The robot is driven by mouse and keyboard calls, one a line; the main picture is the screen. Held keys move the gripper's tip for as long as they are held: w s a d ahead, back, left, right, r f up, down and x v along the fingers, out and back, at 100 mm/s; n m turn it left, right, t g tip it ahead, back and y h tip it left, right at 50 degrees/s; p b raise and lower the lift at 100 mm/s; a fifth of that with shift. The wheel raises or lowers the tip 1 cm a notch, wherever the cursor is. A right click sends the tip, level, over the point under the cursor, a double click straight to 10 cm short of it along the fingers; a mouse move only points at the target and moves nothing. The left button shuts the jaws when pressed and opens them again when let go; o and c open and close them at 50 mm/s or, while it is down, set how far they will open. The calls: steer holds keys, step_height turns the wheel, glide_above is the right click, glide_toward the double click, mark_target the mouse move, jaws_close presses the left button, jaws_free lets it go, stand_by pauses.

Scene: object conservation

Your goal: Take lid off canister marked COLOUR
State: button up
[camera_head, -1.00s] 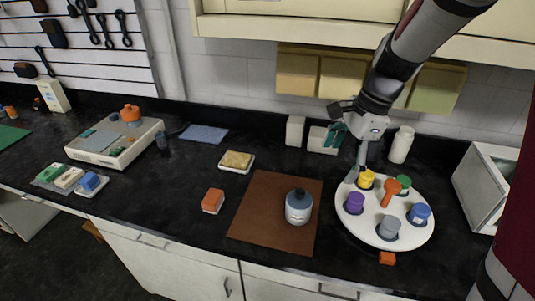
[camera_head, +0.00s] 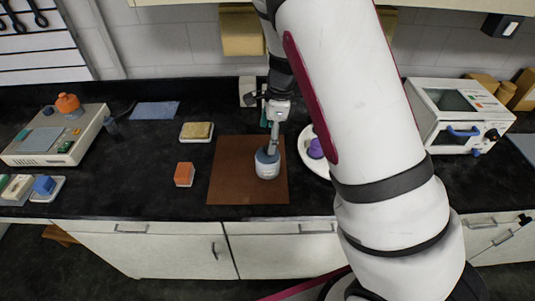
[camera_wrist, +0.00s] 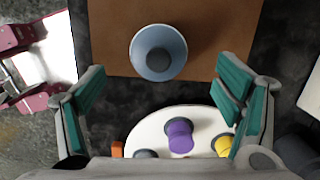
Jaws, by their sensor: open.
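The canister (camera_head: 267,171) is pale grey with a blue-grey lid (camera_head: 268,156). It stands upright on the brown mat (camera_head: 225,185); its label is too small to read. In the wrist view the canister shows from above, with the round lid (camera_wrist: 150,66) and its dark knob on it. My gripper (camera_head: 269,137) is above and just behind the canister in the head view. In the wrist view my gripper (camera_wrist: 160,95) has its green-padded fingers spread wide, with nothing between them. The canister lies ahead of the fingers, and I see no contact.
A white round tray (camera_wrist: 140,128) with a purple-topped pot (camera_wrist: 179,135) and a yellow one (camera_wrist: 222,145) is beside the mat. My arm hides most of it in the head view. An orange block (camera_head: 184,174) and a sponge dish (camera_head: 196,132) lie left of the mat.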

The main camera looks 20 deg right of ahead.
steer(key=f, duration=0.2)
steer(key=f+p, duration=0.1)
steer(key=f, duration=0.1)
steer(key=shift+s+a+f, duration=0.1)
steer(key=shift+s+a, duration=0.05)
steer(key=shift+a, duration=0.1)
steer(key=shift+a+f, duration=0.1)
steer(key=shift+f, duration=0.45)
steer(key=c, duration=1.8)
jaws_close()
steer(key=shift+r, duration=0.1)
